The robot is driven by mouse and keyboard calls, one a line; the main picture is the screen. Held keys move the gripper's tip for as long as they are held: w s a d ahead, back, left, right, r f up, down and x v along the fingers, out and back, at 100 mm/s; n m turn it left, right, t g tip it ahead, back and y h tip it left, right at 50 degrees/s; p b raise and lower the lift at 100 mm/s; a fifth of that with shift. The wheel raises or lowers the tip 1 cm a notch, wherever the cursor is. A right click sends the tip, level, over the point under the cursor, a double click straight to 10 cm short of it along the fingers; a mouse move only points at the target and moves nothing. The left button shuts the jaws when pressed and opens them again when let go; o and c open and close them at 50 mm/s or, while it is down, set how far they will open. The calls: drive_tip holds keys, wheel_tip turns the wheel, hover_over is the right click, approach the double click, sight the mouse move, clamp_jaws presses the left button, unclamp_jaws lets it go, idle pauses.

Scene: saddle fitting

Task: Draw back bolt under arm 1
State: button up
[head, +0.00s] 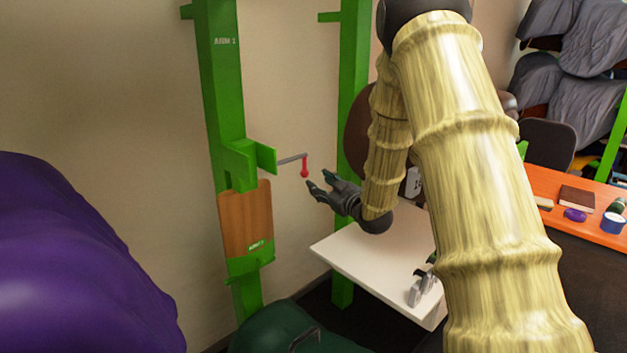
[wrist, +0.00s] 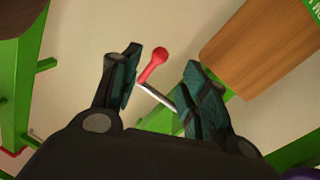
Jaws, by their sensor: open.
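The green post marked ARM 1 (head: 224,80) stands at the left of centre in the head view. A grey bolt rod (head: 290,159) sticks out to the right from its green bracket (head: 240,160), with a red knob (head: 304,171) hanging from the bent end. My gripper (head: 318,184) is open and empty, just right of and a little below the knob. In the wrist view, the red knob (wrist: 156,62) and the rod (wrist: 158,97) show in the gap between the open fingers (wrist: 161,75). Contact cannot be made out.
A brown wooden panel (head: 246,218) sits below the bracket. A second green post (head: 351,90) stands behind. A white table (head: 360,260) lies below my gripper. A purple covered shape (head: 80,260) and a dark green rounded thing (head: 275,330) are in the foreground.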

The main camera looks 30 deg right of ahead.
drive_tip(key=shift+s, duration=1.3)
drive_tip(key=s+a+f+m+g, duration=0.1)
drive_tip(key=s+a+f+g, duration=0.25)
drive_tip(key=a+f, duration=0.45)
drive_tip(key=s+a+f+m+g+p, duration=0.1)
drive_tip(key=s+a+f+g, duration=0.3)
drive_tip(key=f, duration=0.9)
drive_tip(key=s+a+f+m+g, duration=0.1)
drive_tip(key=s+a+f, duration=0.45)
drive_tip(key=f, duration=0.45)
drive_tip(key=s+a+f+g, duration=0.3)
drive_tip(key=s+a+f, duration=0.1)
drive_tip(key=s, duration=0.7)
drive_tip(key=s+a+f+m+g+p, duration=0.1)
drive_tip(key=s+a+f+g, duration=0.2)
drive_tip(key=s, duration=0.8)
drive_tip(key=s+a+f+g, duration=0.3)
drive_tip(key=s+a+f, duration=0.3)
drive_tip(key=s, duration=0.5)
wheel_tip(320, 180, down, 2)
drive_tip(key=shift+s+a+f+p, duration=0.2)
drive_tip(key=shift+a+f+p, duration=0.05)
drive_tip(key=shift+a+p, duration=0.1)
drive_tip(key=shift+g, duration=0.25)
